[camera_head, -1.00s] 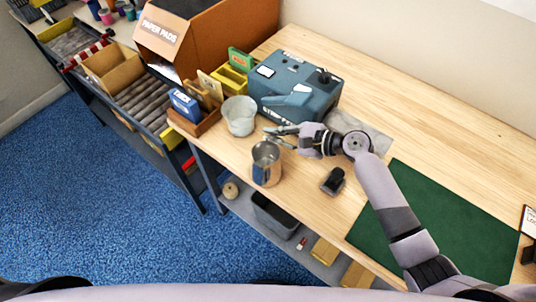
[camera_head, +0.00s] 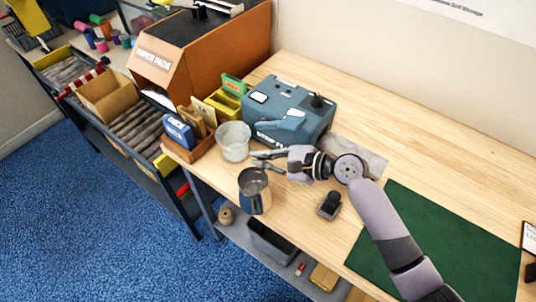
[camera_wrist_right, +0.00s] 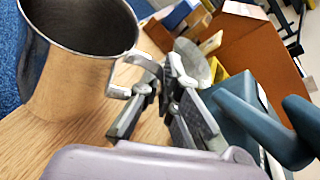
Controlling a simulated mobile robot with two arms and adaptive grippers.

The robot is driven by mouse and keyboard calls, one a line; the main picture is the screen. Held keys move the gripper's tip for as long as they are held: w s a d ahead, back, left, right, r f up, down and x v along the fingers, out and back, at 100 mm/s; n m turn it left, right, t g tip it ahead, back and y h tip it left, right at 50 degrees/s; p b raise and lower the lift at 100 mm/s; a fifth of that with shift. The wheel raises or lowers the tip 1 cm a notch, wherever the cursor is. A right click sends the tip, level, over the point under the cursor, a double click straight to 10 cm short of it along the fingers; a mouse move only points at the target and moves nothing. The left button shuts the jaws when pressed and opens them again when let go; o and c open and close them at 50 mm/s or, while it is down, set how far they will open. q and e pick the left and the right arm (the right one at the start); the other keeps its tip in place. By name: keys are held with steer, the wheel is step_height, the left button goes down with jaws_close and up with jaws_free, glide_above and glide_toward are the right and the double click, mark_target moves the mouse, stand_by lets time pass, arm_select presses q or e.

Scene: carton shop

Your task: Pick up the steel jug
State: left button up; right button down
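The steel jug (camera_head: 254,195) stands upright near the table's front edge, shiny and open-topped. In the right wrist view the jug (camera_wrist_right: 75,65) fills the upper left, with its handle (camera_wrist_right: 128,75) pointing towards my fingers. My right gripper (camera_head: 266,161) is just behind the jug's rim in the head view, its fingers apart. In the right wrist view the gripper (camera_wrist_right: 167,85) has its left finger close to the handle, partly overlapping it; I cannot tell whether they touch. My left gripper is not in view.
A pale bucket (camera_head: 233,142) stands close behind the jug, with a blue-grey machine (camera_head: 288,112) beyond it. A small black object (camera_head: 329,205) lies right of the jug. A wooden box of cards (camera_head: 198,148) is at left. A green mat (camera_head: 450,245) covers the right side.

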steer(key=s+a+b, duration=0.1)
steer(key=s+a, duration=0.8)
steer(key=s, duration=0.3)
stand_by(0.3)
steer(key=shift+s+r, duration=0.1)
steer(key=shift+s, duration=0.05)
stand_by(1.9)
